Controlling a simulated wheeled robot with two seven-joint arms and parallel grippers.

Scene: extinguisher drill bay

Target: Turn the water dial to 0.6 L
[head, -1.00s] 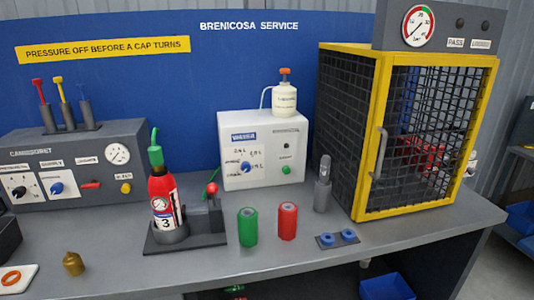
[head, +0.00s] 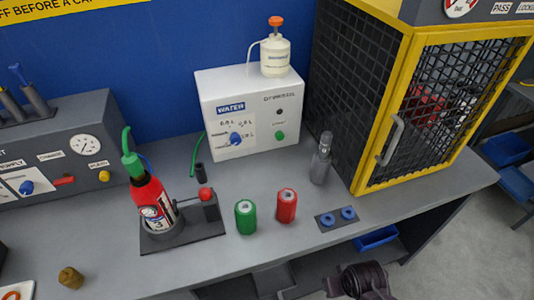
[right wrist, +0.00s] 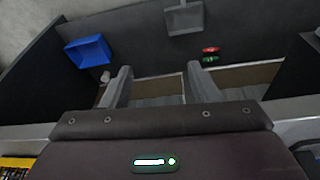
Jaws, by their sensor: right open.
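The water dial (head: 236,139) is a blue knob on the front of the white WATER box (head: 206,103), at the back middle of the bench. Small volume labels surround the dial; they are too blurred to read surely, and its setting cannot be told. My right gripper (right wrist: 160,88) is open and empty in the right wrist view, its two grey fingers spread apart. My right arm shows low in the head view, in front of the bench and well away from the dial. My left gripper is not in view.
A green button (head: 280,136) sits right of the dial. A white bottle (head: 275,57) stands on the box. A red extinguisher (head: 151,199), a green cylinder (head: 245,217), a red cylinder (head: 286,206) and a grey nozzle-like part (head: 321,160) stand in front. A yellow-framed cage (head: 366,120) is at right.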

